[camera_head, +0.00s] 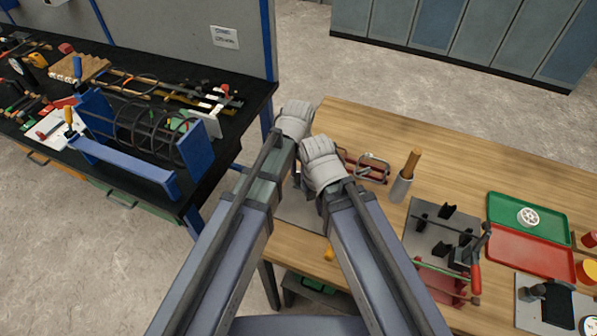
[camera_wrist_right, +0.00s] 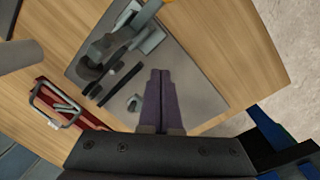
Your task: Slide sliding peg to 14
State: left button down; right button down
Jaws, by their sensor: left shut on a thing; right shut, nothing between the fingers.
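My left gripper (camera_head: 295,118) is the higher one, over the left edge of the wooden table. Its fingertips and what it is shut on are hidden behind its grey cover. My right gripper (camera_head: 322,165) is just to its right and lower. In the right wrist view its dark fingers (camera_wrist_right: 160,100) are together and empty, over a grey plate (camera_wrist_right: 205,98). The plate carries a grey fixture (camera_wrist_right: 110,45), dark narrow bars (camera_wrist_right: 120,84) and a small grey rounded piece (camera_wrist_right: 133,103). I cannot tell which part is the sliding peg. No number 14 is readable.
A red holder with a metal frame (camera_wrist_right: 62,105) lies beside the plate. A second fixture plate (camera_head: 430,240), green tray (camera_head: 510,207) and red tray (camera_head: 520,255) lie further right. A black bench (camera_head: 225,110) is at left.

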dwell(0.5)
pick_arm(q)
jog(key=shift+w+a, duration=0.2)
jog(key=shift+a, duration=0.3)
jog(key=shift+w+a, duration=0.2)
jog(key=shift+a, duration=0.3)
jog(key=c, duration=0.6)
grip_release()
jog(key=shift+d, duration=0.1)
jog(key=shift+r, duration=0.1)
pick_arm(e)
jog(key=shift+r, duration=0.15)
pick_arm(q)
notch_tip(320, 180, up, 8)
jog(key=p, duration=0.7)
jog(key=shift+f+p, duration=0.2)
jog(key=shift+p, duration=0.2)
pick_arm(e)
notch_tip(320, 180, up, 8)
jog(key=shift+f, duration=0.25)
